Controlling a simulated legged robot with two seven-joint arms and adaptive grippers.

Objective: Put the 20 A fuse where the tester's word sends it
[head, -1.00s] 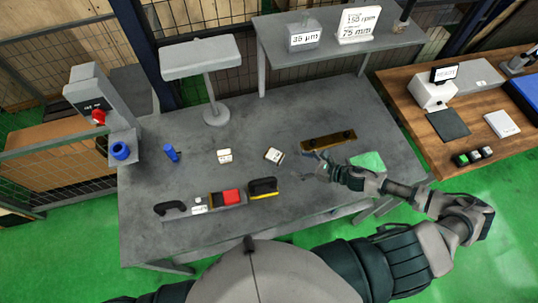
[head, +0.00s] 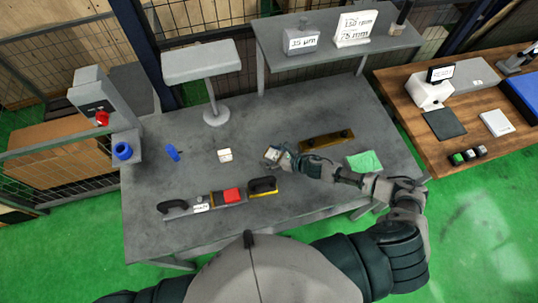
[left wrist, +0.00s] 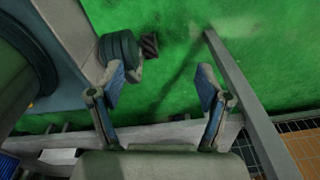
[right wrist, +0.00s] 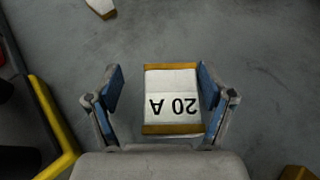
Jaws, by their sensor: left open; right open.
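The 20 A fuse (right wrist: 171,82), a white block with tan ends and the label "20 A", lies on the grey table between the open fingers of my right gripper (right wrist: 162,92). In the head view the fuse (head: 271,154) shows at the tip of my right gripper (head: 280,155). Whether the fingers touch it I cannot tell. A second white block (head: 225,155) lies to its left; its label is too small to read. A white box with a small display (head: 440,73) stands on the wooden bench; its text is unreadable. My left gripper (left wrist: 160,95) is open and empty over green floor.
A lamp-like stand (head: 215,112) is at the back.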

